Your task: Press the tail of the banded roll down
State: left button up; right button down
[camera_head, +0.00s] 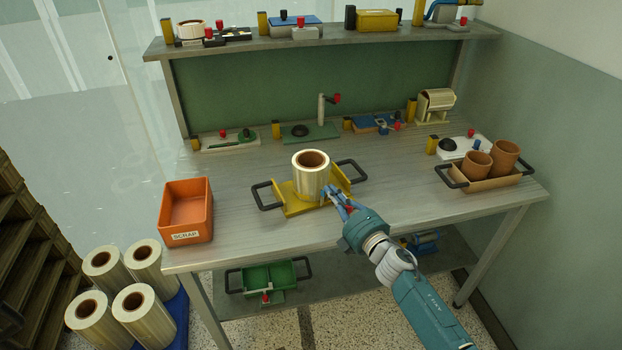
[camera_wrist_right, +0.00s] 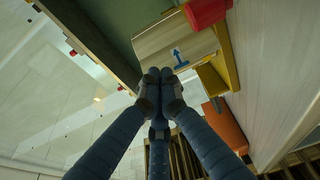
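The banded roll (camera_head: 311,181) is a cream cylinder with a brown core, standing upright on a yellow cradle tray (camera_head: 297,209) with dark handles. My right gripper (camera_head: 329,190) is at the roll's front right side, its blue fingers close to the wall. In the wrist view the right gripper's fingertips (camera_wrist_right: 161,76) are drawn together beside the roll (camera_wrist_right: 172,48), which bears a blue arrow mark. Nothing shows between the fingertips; I cannot tell whether they touch the roll. The tail's loose edge is not clearly visible. My left gripper is out of view.
An orange scrap bin (camera_head: 186,211) stands at the table's left, and a tray (camera_head: 486,179) with brown cups at the right. Small fixtures line the back below a shelf (camera_head: 330,37). Several rolls (camera_head: 140,310) stand on a blue pallet at lower left. The table's front right is clear.

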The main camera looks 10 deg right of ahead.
aim_at(324, 183)
jog(key=shift+b+x, duration=1.25)
jog(key=shift+x, duration=1.7)
jog(key=shift+p+v, duration=0.6)
jog(key=shift+v, duration=0.65)
jog(key=p+v, duration=0.1)
jog(key=v, duration=0.3)
jog(key=shift+s, duration=0.3)
